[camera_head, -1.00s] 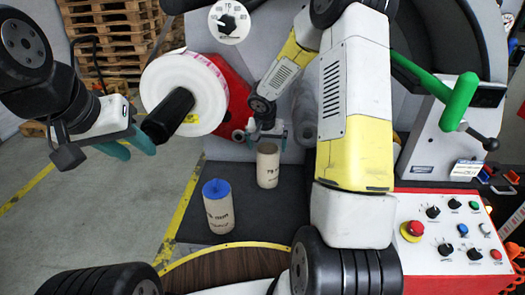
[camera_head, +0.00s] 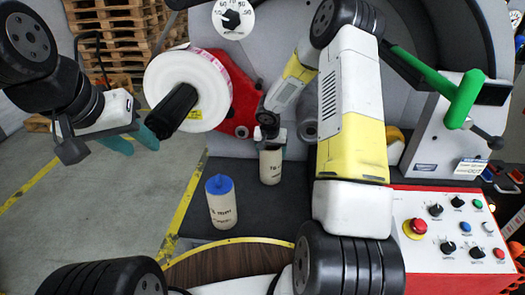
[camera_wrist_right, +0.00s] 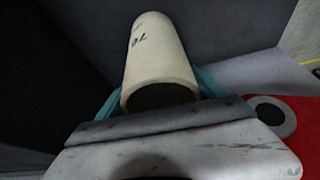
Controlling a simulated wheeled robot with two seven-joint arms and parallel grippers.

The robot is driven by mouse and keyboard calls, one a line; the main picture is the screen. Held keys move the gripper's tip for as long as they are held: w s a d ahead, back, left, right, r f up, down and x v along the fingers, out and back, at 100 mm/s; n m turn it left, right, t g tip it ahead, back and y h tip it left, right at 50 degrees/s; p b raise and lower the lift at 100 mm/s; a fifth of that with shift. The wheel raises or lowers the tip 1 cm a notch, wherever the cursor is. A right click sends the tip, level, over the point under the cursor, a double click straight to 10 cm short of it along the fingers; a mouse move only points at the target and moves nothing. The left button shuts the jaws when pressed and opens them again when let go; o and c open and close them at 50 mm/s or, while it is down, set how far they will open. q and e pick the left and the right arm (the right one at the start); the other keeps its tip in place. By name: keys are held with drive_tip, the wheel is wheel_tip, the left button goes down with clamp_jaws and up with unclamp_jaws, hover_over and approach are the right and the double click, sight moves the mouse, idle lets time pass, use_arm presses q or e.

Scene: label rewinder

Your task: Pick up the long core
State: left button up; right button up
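A pale cardboard core (camera_head: 271,168) with dark print stands upright on the dark platform. My right gripper (camera_head: 270,146) is right above it, at its upper end. In the right wrist view the core (camera_wrist_right: 157,60) lies between the teal fingers of my right gripper (camera_wrist_right: 160,95), its near open end facing the camera; whether they press on it is unclear. My left gripper (camera_head: 132,141) is open and empty at the upper left.
A red control panel (camera_head: 450,250) and green handle (camera_head: 465,98) are at the right. Pallets (camera_head: 115,40) stand behind. The platform (camera_head: 250,215) between the cores is clear.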

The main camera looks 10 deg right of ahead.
drive_tip(key=c, duration=1.4)
drive_tip(key=shift+c, duration=0.2)
drive_tip(key=shift+r, duration=0.15)
